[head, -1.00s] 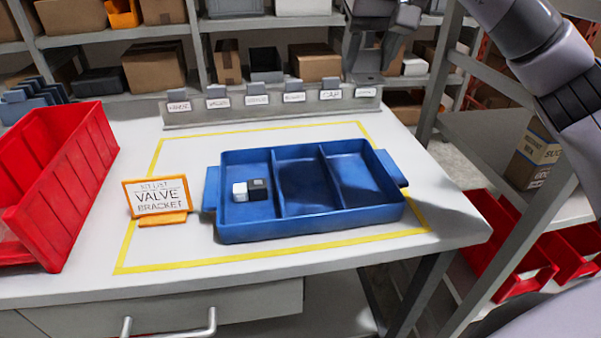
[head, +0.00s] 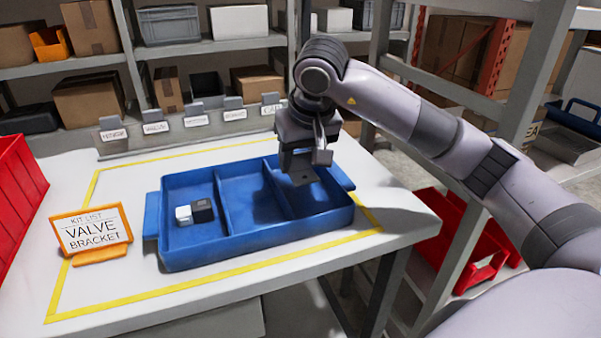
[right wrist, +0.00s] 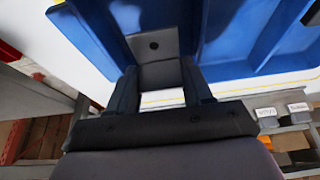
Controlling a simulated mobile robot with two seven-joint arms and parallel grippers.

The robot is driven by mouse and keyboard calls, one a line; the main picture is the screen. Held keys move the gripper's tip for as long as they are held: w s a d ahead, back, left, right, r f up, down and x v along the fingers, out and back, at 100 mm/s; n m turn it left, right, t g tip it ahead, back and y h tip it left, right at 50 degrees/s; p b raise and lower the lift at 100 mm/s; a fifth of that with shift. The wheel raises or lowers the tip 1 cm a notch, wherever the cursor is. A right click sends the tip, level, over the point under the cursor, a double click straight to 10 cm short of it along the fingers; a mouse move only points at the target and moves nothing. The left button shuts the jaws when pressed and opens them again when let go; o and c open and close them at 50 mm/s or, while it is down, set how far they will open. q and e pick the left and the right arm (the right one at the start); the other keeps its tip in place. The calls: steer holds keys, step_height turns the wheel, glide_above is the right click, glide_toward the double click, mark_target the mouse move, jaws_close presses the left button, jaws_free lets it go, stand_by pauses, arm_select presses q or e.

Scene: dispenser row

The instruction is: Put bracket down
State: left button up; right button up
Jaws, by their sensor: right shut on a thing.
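My right gripper (head: 304,160) is shut on a grey bracket (head: 301,178), a small plate with a hole. It holds the bracket over the right part of the blue tray (head: 262,246), near the right divider. In the right wrist view the bracket (right wrist: 156,46) sits between the two fingers (right wrist: 160,88), with the blue tray (right wrist: 228,72) beyond it. I cannot tell how high it is above the tray floor. A small white and black part (head: 194,212), perhaps the valve, lies in the left compartment. My left gripper is not in view.
An orange-framed sign (head: 91,232) reading "KIT LIST VALVE BRACKET" stands left of the tray. A red bin (head: 18,190) is at the left edge. A grey labelled rail (head: 180,135) runs behind the tray. Yellow tape (head: 220,270) outlines the tray area.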

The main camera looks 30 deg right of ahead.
mark_target(301, 171)
step_height(301, 171, down, 3)
steer(key=shift+f, duration=0.2)
steer(key=shift+f, duration=0.15)
steer(key=o, duration=0.8)
